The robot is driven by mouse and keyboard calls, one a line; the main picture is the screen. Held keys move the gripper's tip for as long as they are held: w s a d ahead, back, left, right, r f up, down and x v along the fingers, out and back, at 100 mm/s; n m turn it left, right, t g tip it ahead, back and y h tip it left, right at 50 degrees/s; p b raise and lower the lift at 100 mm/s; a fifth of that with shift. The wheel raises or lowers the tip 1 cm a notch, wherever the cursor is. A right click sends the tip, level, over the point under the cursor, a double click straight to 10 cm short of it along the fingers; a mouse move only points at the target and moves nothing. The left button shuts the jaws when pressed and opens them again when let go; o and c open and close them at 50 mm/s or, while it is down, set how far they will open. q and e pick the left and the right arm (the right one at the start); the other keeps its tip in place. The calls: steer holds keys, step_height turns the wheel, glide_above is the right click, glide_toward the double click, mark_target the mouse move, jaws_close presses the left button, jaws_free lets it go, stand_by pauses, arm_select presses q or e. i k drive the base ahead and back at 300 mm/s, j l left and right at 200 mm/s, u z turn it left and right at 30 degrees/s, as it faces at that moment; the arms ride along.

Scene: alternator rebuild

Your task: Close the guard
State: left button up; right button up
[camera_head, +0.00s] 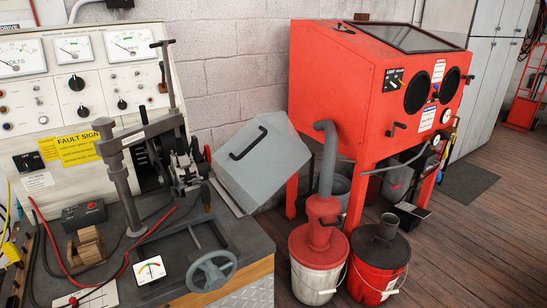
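The guard appears to be the grey box-like hood (273,170) with a black bar handle (248,143) on its face. It is tilted outward at the right side of the test bench (240,240), swung away from the clamp fixture (185,170). The fixture stands uncovered on the bench top. The hood's lower edge and hinge are partly hidden. Neither of my grippers shows in the head view.
A handwheel (211,272), a small dial gauge (150,270) and red and black cables lie on the bench. A meter panel (78,80) stands behind. A red blasting cabinet (345,75) and two buckets (317,265) stand right of the hood. Open wooden floor lies further right.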

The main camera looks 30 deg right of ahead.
mark_target(287, 138)
steer(key=i+l+z, duration=0.1)
steer(key=l, duration=0.3)
steer(key=i+l, duration=0.15)
steer(key=l, duration=0.3)
steer(key=i+l+z, duration=0.15)
steer(key=l, duration=0.25)
steer(key=i+l, duration=0.15)
steer(key=l, duration=0.25)
steer(key=i+l+z, duration=0.15)
steer(key=l, duration=0.25)
steer(key=i+l, duration=0.2)
steer(key=l, duration=0.2)
steer(key=i+l+z, duration=0.15)
steer(key=l, duration=0.2)
